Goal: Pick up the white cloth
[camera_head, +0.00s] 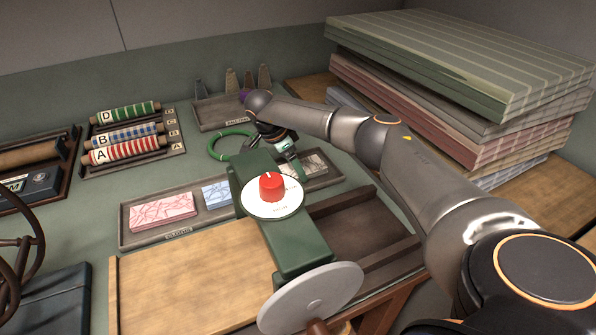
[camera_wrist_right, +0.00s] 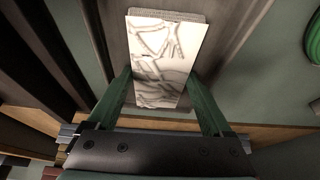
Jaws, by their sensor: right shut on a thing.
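The white cloth (camera_head: 314,164) is a folded, grey-patterned block at the right end of the long tray (camera_head: 128,238). It also shows in the right wrist view (camera_wrist_right: 163,50), upright in the picture between two green fingers. My right gripper (camera_head: 294,168) reaches down at the cloth, partly hidden behind the green machine. In the right wrist view my right gripper (camera_wrist_right: 160,84) is shut on the cloth, one finger on each side. I cannot tell whether the cloth is clear of the tray floor. My left gripper is not in view.
A pink cloth (camera_head: 161,212) and a blue cloth (camera_head: 217,194) lie in the same tray. The green machine (camera_head: 300,245) with a red knob (camera_head: 270,187) stands close in front. A green ring (camera_head: 215,148) lies behind. Stacked fabric (camera_head: 470,60) fills the back right.

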